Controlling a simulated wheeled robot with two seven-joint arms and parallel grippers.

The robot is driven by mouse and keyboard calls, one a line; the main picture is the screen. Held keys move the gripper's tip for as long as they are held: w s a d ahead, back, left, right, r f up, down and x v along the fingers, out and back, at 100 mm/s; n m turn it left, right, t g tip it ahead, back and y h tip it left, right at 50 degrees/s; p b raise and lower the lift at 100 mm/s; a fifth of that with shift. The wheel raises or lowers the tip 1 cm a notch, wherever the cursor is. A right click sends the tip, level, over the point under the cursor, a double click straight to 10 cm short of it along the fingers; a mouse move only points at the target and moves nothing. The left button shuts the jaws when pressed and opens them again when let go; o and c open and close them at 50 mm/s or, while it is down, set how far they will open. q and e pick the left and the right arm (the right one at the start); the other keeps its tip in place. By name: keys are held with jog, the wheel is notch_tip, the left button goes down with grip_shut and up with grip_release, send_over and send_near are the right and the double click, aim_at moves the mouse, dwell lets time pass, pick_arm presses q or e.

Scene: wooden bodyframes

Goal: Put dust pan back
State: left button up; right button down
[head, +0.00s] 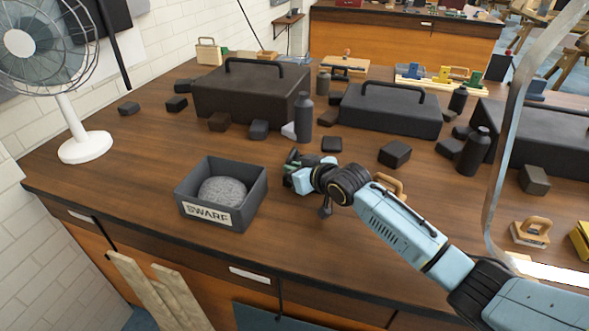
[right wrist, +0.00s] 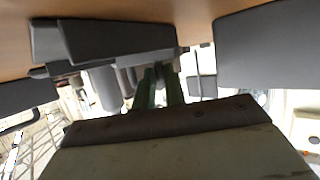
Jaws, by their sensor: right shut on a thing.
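My right gripper (head: 297,172) is low over the wooden workbench (head: 130,170), just right of a dark open box (head: 246,208) labelled SWARF. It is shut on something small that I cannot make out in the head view. In the right wrist view, two green fingers (right wrist: 160,88) show beyond a dark-edged pale panel (right wrist: 175,150) that fills the bottom; I cannot tell what the panel is. I cannot pick out a dust pan for certain in either view. My left gripper is not in view.
A rough grey mound (head: 222,190) fills the box. Black cases (head: 250,95), dark bottles (head: 303,118) and several dark blocks (head: 395,154) stand behind and right of my gripper. A white fan (head: 85,147) is at the left. Bench is clear between fan and box.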

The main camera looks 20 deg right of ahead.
jog(key=shift+f, duration=0.1)
jog(key=c, duration=1.5)
grip_release()
jog(key=shift+o, duration=0.2)
jog(key=shift+r, duration=0.2)
jog(key=p+v, duration=0.2)
jog(key=v, duration=1)
